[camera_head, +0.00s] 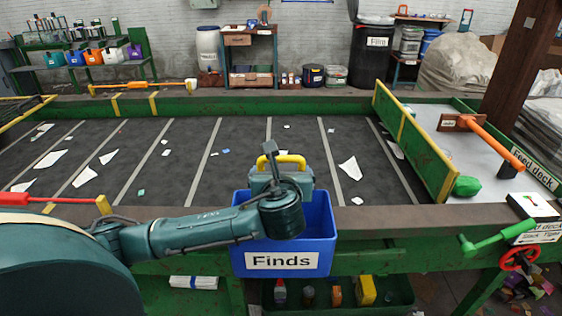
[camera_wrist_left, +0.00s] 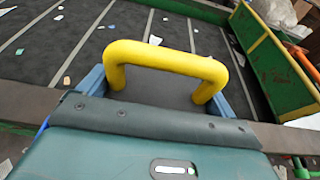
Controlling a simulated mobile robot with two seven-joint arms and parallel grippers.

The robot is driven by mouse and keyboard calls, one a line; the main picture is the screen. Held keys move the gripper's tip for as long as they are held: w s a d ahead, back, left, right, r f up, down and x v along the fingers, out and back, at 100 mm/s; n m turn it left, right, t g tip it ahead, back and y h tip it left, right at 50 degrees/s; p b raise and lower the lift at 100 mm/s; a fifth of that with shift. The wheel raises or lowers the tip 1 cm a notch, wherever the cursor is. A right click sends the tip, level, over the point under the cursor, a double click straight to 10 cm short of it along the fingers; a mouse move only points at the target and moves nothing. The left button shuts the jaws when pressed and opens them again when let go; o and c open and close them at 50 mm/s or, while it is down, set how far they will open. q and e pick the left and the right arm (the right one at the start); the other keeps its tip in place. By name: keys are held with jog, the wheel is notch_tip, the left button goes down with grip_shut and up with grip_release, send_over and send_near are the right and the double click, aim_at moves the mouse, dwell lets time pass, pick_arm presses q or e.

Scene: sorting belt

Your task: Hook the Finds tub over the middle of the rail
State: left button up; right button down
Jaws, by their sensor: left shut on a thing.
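The Finds tub (camera_head: 318,222) is a blue open bin with a white "Finds" label, near the middle of the front rail (camera_head: 400,214) in the head view. It looks upright and overlaps the rail; I cannot tell whether its back edge hooks over it. My left gripper (camera_head: 282,182) is over the tub's opening and shut on it. A yellow handle bar (camera_head: 290,159) stands at the gripper; it also shows large in the left wrist view (camera_wrist_left: 165,58). My left arm and gripper hide part of the tub's rim and inside. My right gripper is not in view.
Behind the rail lies the dark belt (camera_head: 235,150) with pale lines and scattered scraps. A red lever (camera_head: 45,197) is at left, a green lever (camera_head: 498,241) and red wheel (camera_head: 519,257) at right. A low bin with several small items (camera_head: 366,290) is below the tub.

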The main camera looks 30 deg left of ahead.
pick_arm(q)
jog(key=shift+w+f, duration=0.1)
jog(key=shift+f, duration=0.05)
notch_tip(320, 180, down, 5)
jog(key=shift+r, duration=0.2)
jog(key=shift+f+b, duration=0.85)
jog(key=shift+f, duration=0.35)
jog(key=shift+f+b, duration=0.25)
jog(key=shift+b, duration=0.3)
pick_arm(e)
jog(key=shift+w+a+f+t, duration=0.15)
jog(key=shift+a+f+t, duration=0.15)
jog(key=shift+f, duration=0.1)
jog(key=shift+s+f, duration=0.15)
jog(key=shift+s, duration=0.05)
